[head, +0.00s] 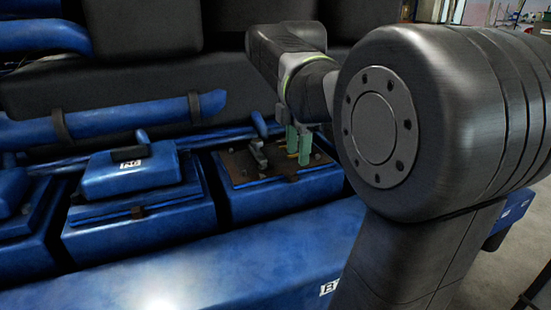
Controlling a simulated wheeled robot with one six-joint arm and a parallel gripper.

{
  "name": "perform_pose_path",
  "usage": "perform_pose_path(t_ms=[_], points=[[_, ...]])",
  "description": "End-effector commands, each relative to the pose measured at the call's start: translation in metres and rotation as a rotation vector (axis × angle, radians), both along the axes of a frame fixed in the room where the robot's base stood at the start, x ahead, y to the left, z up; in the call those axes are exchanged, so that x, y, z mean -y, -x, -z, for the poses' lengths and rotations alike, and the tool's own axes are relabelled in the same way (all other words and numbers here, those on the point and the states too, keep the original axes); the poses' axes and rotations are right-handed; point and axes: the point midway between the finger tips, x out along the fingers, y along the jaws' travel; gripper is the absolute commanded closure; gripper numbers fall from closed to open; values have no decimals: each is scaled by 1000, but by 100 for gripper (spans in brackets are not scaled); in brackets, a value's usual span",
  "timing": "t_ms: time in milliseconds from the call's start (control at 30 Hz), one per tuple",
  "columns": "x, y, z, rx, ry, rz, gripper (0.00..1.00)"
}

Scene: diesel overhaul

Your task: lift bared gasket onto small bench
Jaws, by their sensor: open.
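The bared gasket (241,171) appears as a flat dark brown sheet on top of an uncovered blue engine block section, right of the middle. My gripper (298,153) has two green fingers pointing down over the right part of that section. The fingers are apart, with a narrow gap between them. I cannot tell whether the fingertips touch the gasket. Small metal parts stand up from the opening beside the fingers. I cannot make out the small bench. My arm covers much of the right side.
A blue cover marked with a white label (131,165) sits on the neighbouring section to the left. A blue pipe (110,122) runs behind the sections. A wide blue ledge (200,262) lies in front. Grey floor (520,262) shows at the far right.

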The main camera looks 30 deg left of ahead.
Motion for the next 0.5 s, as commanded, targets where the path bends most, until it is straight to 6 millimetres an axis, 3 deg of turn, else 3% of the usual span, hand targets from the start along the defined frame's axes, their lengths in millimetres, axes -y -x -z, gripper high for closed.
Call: perform_pose_path(t_ms=[300, 500], points=[[-6, 3, 40, -3, 3, -1, 58], [-6, 3, 52, 0, 0, 0, 58]])
